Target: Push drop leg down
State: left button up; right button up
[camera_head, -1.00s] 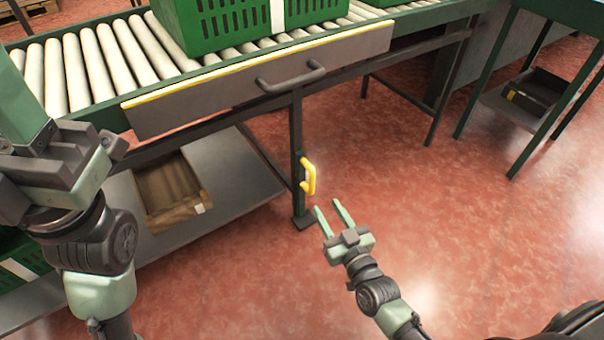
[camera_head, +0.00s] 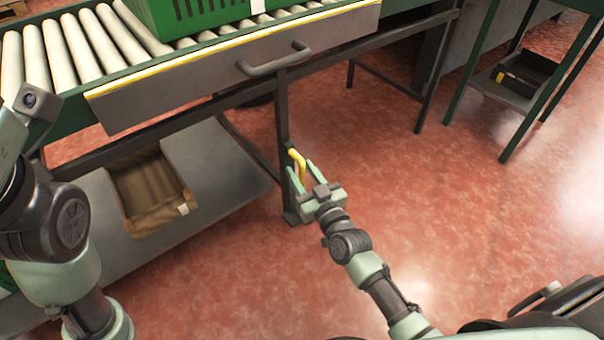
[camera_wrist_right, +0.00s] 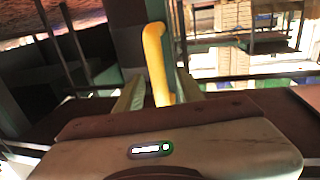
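The drop leg (camera_head: 282,125) is a dark upright post under the conveyor's front panel, with its foot on the red floor. A yellow handle (camera_head: 297,160) is fixed to its side. My right gripper (camera_head: 304,175) is at the handle, its two fingers apart on either side of it. In the right wrist view the yellow handle (camera_wrist_right: 158,62) stands between the fingers (camera_wrist_right: 158,95), with no clear grip on it. The handle's lower part is hidden by the gripper. My left arm is at the left edge; its fingertips are not visible.
The roller conveyor (camera_head: 60,55) carries a green crate (camera_head: 195,15). A grey front panel has a dark bar handle (camera_head: 272,66). A cardboard box (camera_head: 150,190) lies on the lower shelf (camera_head: 220,160). Open red floor is to the right, with a green-legged stand (camera_head: 475,75) beyond.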

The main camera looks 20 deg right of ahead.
grip_shut()
dwell(1.4)
